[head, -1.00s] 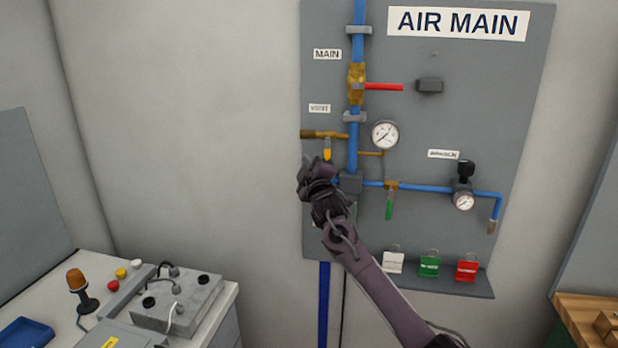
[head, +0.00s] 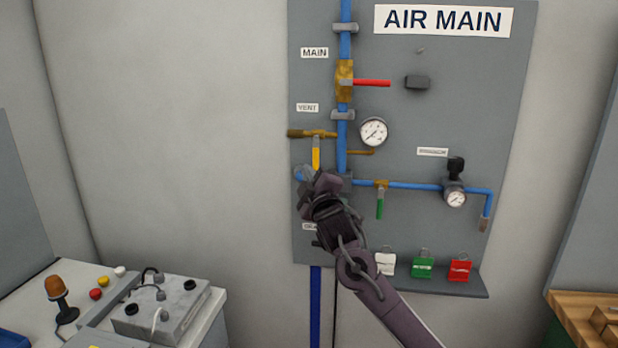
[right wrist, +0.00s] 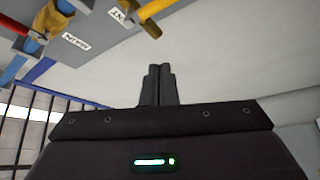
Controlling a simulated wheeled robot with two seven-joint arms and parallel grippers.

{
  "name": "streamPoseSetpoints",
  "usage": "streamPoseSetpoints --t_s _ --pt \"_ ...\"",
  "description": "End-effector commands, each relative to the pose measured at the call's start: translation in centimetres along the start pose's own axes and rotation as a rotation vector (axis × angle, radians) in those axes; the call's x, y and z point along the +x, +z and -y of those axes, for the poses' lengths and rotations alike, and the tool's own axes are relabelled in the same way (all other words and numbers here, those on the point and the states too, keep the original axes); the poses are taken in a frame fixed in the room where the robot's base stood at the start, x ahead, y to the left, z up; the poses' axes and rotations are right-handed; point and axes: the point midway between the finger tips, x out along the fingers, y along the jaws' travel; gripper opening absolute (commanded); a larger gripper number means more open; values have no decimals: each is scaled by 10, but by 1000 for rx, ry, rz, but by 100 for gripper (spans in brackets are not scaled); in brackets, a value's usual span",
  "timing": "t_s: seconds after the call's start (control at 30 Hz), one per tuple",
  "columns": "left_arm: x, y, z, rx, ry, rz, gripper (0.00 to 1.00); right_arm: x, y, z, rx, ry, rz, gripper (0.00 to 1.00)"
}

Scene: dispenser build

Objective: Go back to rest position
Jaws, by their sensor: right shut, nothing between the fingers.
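My right gripper (head: 318,182) is in front of the grey AIR MAIN panel (head: 450,110), just below the yellow vent handle (head: 316,153), which hangs down from its brass valve. In the right wrist view my fingers (right wrist: 158,85) are together with nothing between them. The brass vent valve and yellow handle (right wrist: 135,12) show at the top of that view, apart from the fingertips. The red main handle (head: 372,83) points right, across the blue pipe. My right forearm hides part of the panel's lower left. My left gripper is not in view.
A shelf (head: 440,288) at the panel's foot holds white, green and red tags. A wooden bench (head: 580,310) is at lower right. The wall left of the panel is clear.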

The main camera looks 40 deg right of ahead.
Motion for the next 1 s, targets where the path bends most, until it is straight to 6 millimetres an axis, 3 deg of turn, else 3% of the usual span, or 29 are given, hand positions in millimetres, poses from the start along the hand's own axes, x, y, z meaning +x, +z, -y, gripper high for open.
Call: streamPoseSetpoints --t_s 0.4,0.53,0.67,0.77,0.87,1.0 --pt "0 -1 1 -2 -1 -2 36 0 0 1 0 -1 0 0" --pt "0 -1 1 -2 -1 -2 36 1 11 24 12 -38 18 0" --pt "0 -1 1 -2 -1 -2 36 -4 40 90 49 -144 71 0" --pt "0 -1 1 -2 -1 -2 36 -18 71 158 89 -252 131 0" --pt "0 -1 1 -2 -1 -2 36 -41 100 226 129 -359 193 0" --pt "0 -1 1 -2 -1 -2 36 -90 138 315 181 -503 283 0"
